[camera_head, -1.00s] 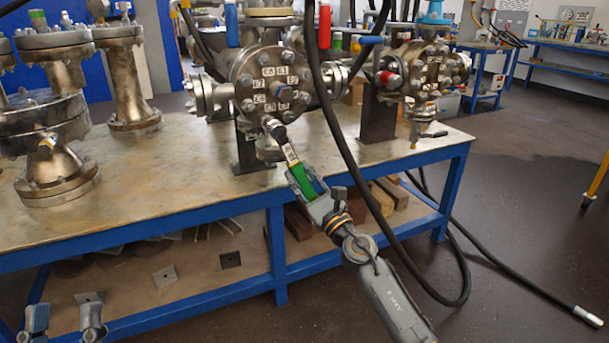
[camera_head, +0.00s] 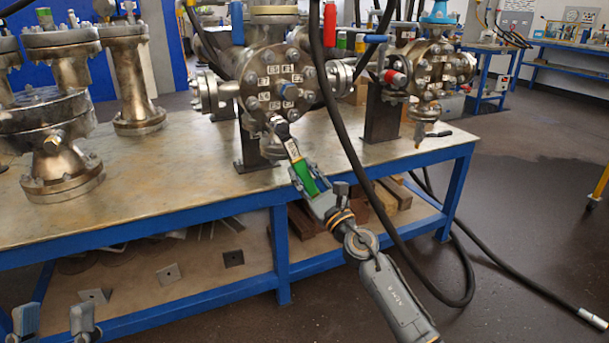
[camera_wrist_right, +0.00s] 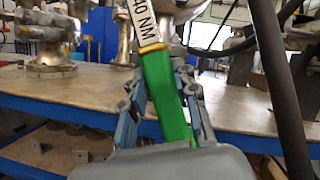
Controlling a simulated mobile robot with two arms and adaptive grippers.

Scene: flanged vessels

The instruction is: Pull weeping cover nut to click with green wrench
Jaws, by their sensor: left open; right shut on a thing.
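The round cover (camera_head: 277,88) of the middle vessel faces me, with a ring of nuts and small white labels. My right gripper (camera_head: 309,184) is shut on the green handle of the wrench (camera_head: 304,177); the green handle also fills the middle of the right wrist view (camera_wrist_right: 168,95), with a white "40 NM" label above it. The wrench reaches up to the lower edge of the cover, and its head is at a bottom nut (camera_head: 281,128). I cannot tell how well it sits there. Which nut weeps is not clear. My left gripper (camera_head: 55,320) is open and empty at the lower left.
The vessels stand on a blue-framed workbench (camera_head: 180,190). A black hose (camera_head: 345,150) hangs close to my right arm and runs to the floor. Another vessel (camera_head: 430,70) stands to the right, and flanged pipes (camera_head: 60,160) to the left. The bench front is clear.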

